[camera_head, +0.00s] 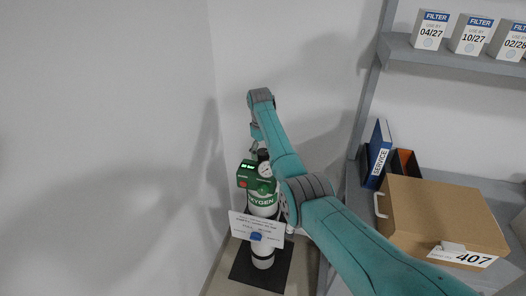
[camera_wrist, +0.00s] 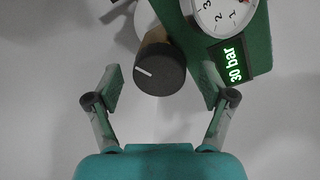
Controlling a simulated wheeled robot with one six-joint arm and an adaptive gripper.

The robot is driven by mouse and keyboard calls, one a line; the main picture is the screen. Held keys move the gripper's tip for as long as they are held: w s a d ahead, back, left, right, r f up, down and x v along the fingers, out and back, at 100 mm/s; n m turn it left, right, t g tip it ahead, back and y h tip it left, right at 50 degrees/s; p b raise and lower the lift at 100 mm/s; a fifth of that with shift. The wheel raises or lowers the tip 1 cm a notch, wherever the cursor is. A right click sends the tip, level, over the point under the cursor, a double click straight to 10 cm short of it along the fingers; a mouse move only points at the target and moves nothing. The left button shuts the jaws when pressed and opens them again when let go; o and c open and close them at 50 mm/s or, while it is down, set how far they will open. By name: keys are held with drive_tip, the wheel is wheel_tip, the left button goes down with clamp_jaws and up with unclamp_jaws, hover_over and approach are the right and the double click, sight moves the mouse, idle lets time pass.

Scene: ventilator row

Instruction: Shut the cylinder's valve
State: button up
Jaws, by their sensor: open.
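The oxygen cylinder (camera_head: 262,207) stands upright in the corner, white with a green band lettered OXYGEN. A green regulator block (camera_head: 246,180) with a round gauge (camera_head: 265,170) sits on its top. In the wrist view the dark round valve knob (camera_wrist: 160,70) has a white line on its face, pointing left and slightly up. The lit green display (camera_wrist: 234,64) reads 30 bar. My gripper (camera_wrist: 160,79) is open, one finger on each side of the knob, with gaps between. In the head view my arm hides part of the cylinder's top.
A white card (camera_head: 256,229) hangs on the cylinder's front, above a dark floor mat (camera_head: 243,268). To the right, a grey shelf unit (camera_head: 398,50) holds filter boxes (camera_head: 431,30), a blue service binder (camera_head: 378,152) and a cardboard box (camera_head: 440,215) marked 407. Walls are close at left and behind.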

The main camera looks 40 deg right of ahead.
drive_tip(key=c, duration=1.2)
drive_tip(key=n, duration=0.6)
drive_tip(key=shift+d+n, duration=0.1)
drive_tip(key=shift+n, duration=0.2)
drive_tip(key=n, duration=0.5)
drive_tip(key=shift+n+t+y, duration=0.3)
drive_tip(key=shift+n, duration=0.1)
drive_tip(key=o, duration=1.2)
